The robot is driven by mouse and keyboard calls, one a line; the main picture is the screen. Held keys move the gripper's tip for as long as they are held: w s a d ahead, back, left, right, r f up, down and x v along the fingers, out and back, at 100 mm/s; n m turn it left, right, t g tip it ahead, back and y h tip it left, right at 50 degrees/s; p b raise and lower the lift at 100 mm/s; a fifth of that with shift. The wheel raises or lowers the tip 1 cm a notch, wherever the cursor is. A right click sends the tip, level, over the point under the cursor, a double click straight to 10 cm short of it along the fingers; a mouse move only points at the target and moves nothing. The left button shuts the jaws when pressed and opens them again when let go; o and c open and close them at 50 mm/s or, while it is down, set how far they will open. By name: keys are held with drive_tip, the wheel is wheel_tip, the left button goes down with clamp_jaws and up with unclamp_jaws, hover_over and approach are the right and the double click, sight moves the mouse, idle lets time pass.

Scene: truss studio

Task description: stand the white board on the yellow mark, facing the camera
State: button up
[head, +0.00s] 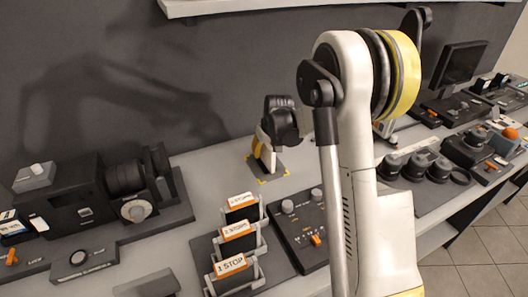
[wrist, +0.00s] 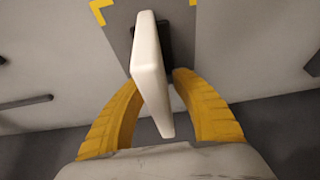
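The white board (wrist: 148,65) fills the middle of the wrist view, seen nearly edge-on, with a dark part (wrist: 181,42) behind it. In the head view a pale strip of the board (head: 265,150) shows below my gripper (head: 268,141), low over a dark grey patch (head: 270,168) with yellow corner marks (head: 262,182). In the wrist view my yellow fingers (wrist: 156,76) lie close on both sides of the board and appear shut on it. The board's lower edge is partly hidden, so I cannot tell whether it touches the patch. Yellow corners (wrist: 97,14) also show in the wrist view.
Several orange-topped cards marked STOP (head: 232,265) stand in a rack in front of the mark. A control panel (head: 300,225) is to their right. A black projector-like device (head: 128,185) stands at left. The dark wall is close behind; grey table is bare around the patch.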

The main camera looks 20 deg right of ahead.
sight(270, 147)
drive_tip(key=p+v, duration=0.3)
drive_tip(key=v, duration=0.9)
drive_tip(key=s+a+r, duration=0.5)
drive_tip(key=s+r, duration=0.1)
drive_tip(key=s, duration=0.1)
drive_tip(key=s+a+r+t, duration=0.1)
drive_tip(key=s+a, duration=0.3)
drive_tip(key=s, duration=0.6)
drive_tip(key=s+a+r+t, duration=0.1)
drive_tip(key=s+a, duration=0.4)
drive_tip(key=s, duration=0.5)
drive_tip(key=shift+s+t, duration=0.3)
drive_tip(key=shift+s, duration=0.1)
drive_tip(key=shift+r, duration=0.1)
wheel_tip(270, 147, down, 3)
drive_tip(key=b, duration=0.2)
drive_tip(key=shift+r+b, duration=0.1)
drive_tip(key=shift+b, duration=0.2)
